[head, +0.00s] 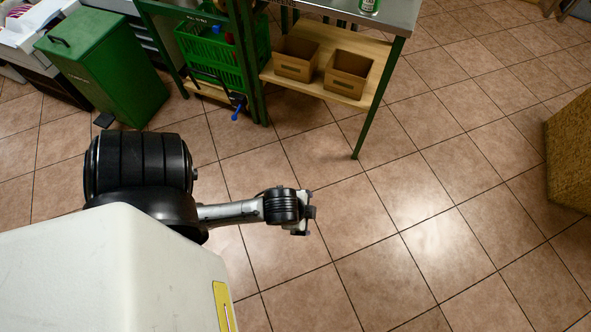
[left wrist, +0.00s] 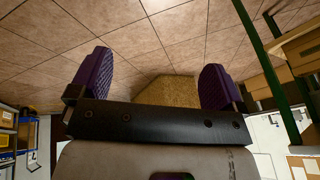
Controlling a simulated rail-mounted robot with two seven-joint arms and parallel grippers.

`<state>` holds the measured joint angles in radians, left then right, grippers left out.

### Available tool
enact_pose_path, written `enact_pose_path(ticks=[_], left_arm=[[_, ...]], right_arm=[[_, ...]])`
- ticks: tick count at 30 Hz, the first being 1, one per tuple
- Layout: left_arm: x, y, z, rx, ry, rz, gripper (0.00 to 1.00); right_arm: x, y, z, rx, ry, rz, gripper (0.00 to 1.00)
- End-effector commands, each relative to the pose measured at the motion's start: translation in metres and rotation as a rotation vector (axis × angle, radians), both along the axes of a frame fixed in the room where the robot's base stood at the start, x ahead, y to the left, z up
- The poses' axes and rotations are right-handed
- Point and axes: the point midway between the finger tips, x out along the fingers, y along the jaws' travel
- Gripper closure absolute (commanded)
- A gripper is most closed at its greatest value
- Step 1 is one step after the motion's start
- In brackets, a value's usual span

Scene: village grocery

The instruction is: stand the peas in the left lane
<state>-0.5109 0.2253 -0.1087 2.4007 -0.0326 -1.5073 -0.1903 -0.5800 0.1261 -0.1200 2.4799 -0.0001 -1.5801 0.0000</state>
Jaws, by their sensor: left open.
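No marked lane is in view. My left gripper (head: 308,212) hangs over the open tiled floor, well apart from the table and the can. In the left wrist view my left gripper (left wrist: 155,76) has its two purple fingers wide apart with nothing between them. My right gripper is not in view.
Two cardboard boxes (head: 294,58) (head: 347,74) sit on the table's wooden lower shelf (head: 311,37). Green baskets (head: 207,60) hang left of it. A green bin (head: 104,70) stands further left. A straw-coloured block (head: 570,150) is at right. The floor between is clear.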

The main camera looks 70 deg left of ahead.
Motion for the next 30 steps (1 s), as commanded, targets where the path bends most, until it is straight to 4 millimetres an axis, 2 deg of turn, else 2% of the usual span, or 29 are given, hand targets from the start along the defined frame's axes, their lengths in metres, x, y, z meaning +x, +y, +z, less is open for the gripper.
enact_pose_path(ticks=[1,3,6,21,23,26,29,30], left_arm=[[-0.012,-0.013,0.003,-0.063,0.018,0.063,0.05],[-0.023,-0.025,0.006,-0.125,0.039,0.131,0.05],[-0.033,-0.034,0.009,-0.174,0.058,0.192,0.0],[-0.035,-0.037,0.011,-0.193,0.064,0.216,0.0],[-0.032,-0.037,0.013,-0.194,0.055,0.215,0.0],[-0.015,-0.031,0.022,-0.177,0.012,0.199,0.0],[0.008,-0.007,0.036,-0.102,-0.049,0.16,0.0],[0.018,0.008,0.044,-0.059,-0.08,0.148,0.0]], right_arm=[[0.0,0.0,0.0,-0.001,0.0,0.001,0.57],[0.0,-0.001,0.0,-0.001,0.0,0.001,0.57],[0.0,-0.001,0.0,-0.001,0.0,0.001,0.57],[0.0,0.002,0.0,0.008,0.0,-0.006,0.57],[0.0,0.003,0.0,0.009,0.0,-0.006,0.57],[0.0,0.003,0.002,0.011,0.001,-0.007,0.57],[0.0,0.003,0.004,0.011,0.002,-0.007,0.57],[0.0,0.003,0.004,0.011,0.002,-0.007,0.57]])
